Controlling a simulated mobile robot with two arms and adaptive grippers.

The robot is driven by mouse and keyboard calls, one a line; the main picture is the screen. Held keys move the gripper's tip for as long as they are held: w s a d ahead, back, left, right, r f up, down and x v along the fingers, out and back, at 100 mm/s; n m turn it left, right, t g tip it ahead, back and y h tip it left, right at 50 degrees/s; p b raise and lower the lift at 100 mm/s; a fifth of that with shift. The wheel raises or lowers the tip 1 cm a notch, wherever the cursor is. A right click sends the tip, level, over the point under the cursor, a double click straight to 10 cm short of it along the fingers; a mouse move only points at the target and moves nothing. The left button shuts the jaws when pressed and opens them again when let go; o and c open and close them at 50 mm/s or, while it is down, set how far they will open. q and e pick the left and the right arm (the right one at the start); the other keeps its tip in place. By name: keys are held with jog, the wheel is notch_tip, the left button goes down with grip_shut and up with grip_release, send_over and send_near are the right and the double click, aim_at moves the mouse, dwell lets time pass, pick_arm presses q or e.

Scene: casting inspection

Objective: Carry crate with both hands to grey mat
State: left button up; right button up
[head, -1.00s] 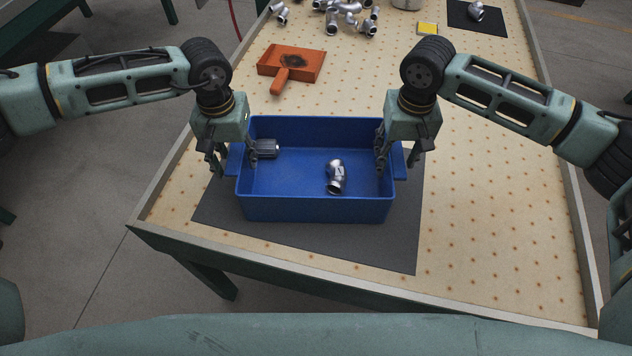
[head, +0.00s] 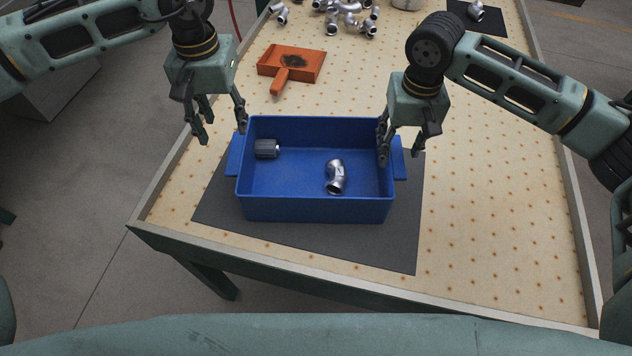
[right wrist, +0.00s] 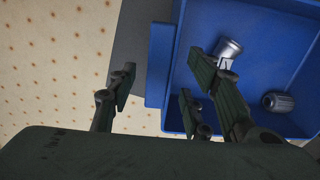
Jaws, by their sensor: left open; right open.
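The blue crate (head: 315,209) stands on the dark grey mat (head: 407,225) near the front of the table. In it lie a silver pipe elbow (head: 335,178) and a dark ribbed cylindrical part (head: 266,149). My left gripper (head: 221,128) is open and empty, above and behind the crate's left handle (head: 234,156). My right gripper (head: 402,155) is open around the crate's right side, above the right handle (head: 400,160), with fingers on either side of the wall. In the right wrist view the fingers (right wrist: 165,95) are apart, with the crate (right wrist: 161,60) between and below them.
An orange dustpan-like tray with a handle (head: 292,64) lies behind the crate. Several silver fittings (head: 350,20) lie at the back. The table's right side is clear.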

notch_tip(320, 180, up, 8)
dwell(0.5)
